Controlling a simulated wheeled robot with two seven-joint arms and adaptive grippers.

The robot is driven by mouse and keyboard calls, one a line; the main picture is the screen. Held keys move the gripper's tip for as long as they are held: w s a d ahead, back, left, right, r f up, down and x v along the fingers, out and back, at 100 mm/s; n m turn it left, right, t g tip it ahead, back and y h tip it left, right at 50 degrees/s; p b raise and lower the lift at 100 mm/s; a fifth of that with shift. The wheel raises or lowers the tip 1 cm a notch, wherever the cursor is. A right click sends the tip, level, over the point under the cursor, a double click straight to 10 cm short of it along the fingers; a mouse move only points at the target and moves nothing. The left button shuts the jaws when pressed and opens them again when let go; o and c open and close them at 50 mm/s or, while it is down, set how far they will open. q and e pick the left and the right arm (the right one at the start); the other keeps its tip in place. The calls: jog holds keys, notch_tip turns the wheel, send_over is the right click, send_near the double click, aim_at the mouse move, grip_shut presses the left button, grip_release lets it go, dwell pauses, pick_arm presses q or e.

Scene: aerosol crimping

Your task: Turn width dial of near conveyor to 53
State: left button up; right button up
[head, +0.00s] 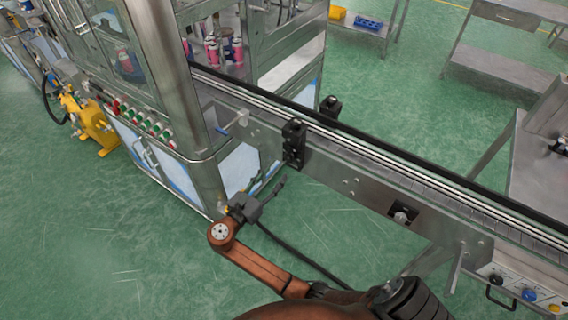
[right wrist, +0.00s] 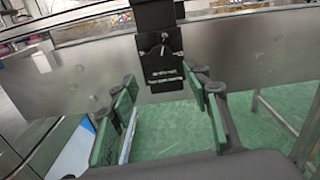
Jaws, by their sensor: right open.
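The width dial (right wrist: 162,51) is a small dark dial with a light pointer line on a black block on the conveyor's side; its reading is too small to tell. The black block (head: 294,144) also shows in the head view, on the side rail of the near conveyor (head: 365,172). My right gripper (head: 267,188) is below and slightly left of the block, apart from it. In the right wrist view, the open fingers with green pads (right wrist: 163,92) are empty, below the dial and pointing towards it. My left gripper is not in view.
A glass-walled machine (head: 165,70) stands left, with red and green buttons (head: 146,122). A second black block (head: 330,107) sits on the conveyor's far side. A control box with knobs (head: 525,290) is at lower right. Green floor lies open below the conveyor.

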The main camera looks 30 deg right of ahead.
aim_at(288, 159)
jog(key=b+x, duration=0.1)
jog(key=x, duration=0.5)
jog(key=shift+d+r, duration=0.2)
jog(key=shift+d, duration=0.15)
jog(key=shift+w+d, duration=0.25)
jog(key=shift+d, duration=0.15)
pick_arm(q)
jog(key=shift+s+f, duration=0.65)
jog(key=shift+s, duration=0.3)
pick_arm(e)
jog(key=c, duration=1.2)
